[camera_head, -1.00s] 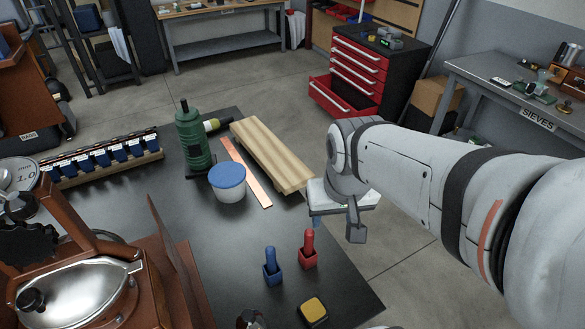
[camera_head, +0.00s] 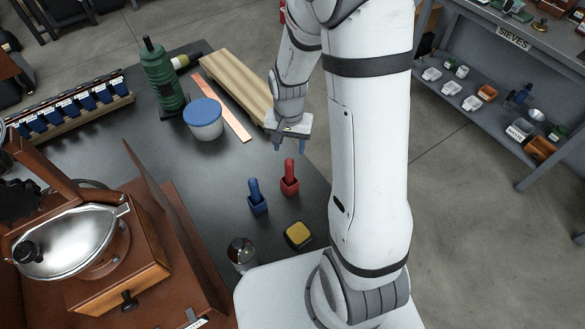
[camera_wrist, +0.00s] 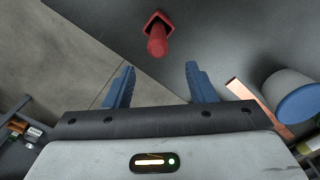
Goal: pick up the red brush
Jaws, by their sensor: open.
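The red brush (camera_head: 289,175) stands upright on the dark table near its right edge, its round handle up and its square base down. It also shows at the top of the wrist view (camera_wrist: 157,42), ahead of the fingers. My gripper (camera_head: 289,148) is open and empty, with its blue fingers apart. In the head view it is just behind the red brush and above table height. In the wrist view, my fingers (camera_wrist: 158,88) are apart from the brush, which lies beyond the gap between them.
A blue brush (camera_head: 257,197) stands close left of the red one. A yellow-topped block (camera_head: 298,235) and a glass jar (camera_head: 241,254) are nearer me. A wooden board (camera_head: 235,85), copper strip (camera_head: 222,108), blue-lidded tub (camera_head: 204,120) and green bottle (camera_head: 161,75) stand behind.

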